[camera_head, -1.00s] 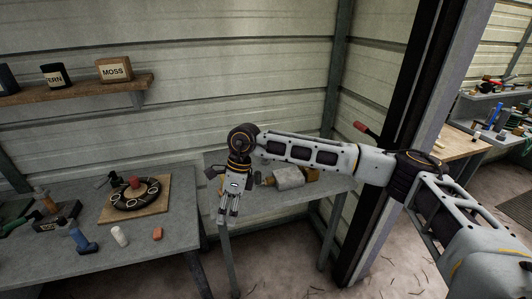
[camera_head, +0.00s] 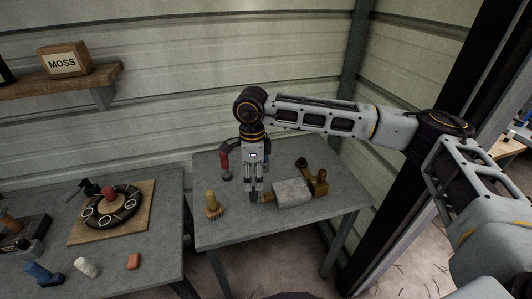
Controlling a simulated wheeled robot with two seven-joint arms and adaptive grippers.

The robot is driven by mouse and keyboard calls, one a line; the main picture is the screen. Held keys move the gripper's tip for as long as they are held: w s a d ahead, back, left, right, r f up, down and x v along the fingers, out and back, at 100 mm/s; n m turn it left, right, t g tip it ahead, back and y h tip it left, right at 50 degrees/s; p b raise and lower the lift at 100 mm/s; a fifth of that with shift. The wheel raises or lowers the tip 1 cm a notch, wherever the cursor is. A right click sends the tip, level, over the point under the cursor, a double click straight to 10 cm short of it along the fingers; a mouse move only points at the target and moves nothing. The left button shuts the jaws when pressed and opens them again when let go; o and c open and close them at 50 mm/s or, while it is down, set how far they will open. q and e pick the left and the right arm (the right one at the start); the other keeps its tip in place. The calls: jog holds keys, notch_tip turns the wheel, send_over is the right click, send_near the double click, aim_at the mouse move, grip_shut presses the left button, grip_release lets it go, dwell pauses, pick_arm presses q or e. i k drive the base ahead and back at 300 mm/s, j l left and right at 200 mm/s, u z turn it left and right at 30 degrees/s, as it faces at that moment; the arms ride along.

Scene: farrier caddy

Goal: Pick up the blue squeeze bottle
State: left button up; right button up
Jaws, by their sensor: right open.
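A blue object (camera_head: 38,272) is at the front left of the left table (camera_head: 150,270), near the bottom edge of the view. It could be the blue squeeze bottle, but it is too small to be sure. My right gripper (camera_head: 254,192) points down over the right table (camera_head: 225,228), open and empty. It is well to the right of the blue object, between a yellow-handled brush (camera_head: 212,206) and a grey block-shaped item (camera_head: 292,192). My left gripper is out of view.
A white cylinder (camera_head: 87,267) and a red block (camera_head: 134,261) are right of the blue object. A dark ring (camera_head: 132,217) lies on a wooden board (camera_head: 82,237). A red-handled tool (camera_head: 225,160) stands behind the brush. A gap separates the tables.

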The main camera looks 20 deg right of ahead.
aim_at(265, 164)
jog(key=i+l, duration=0.25)
jog(key=i, duration=0.15)
jog(key=i+l, duration=0.25)
jog(key=i, duration=0.15)
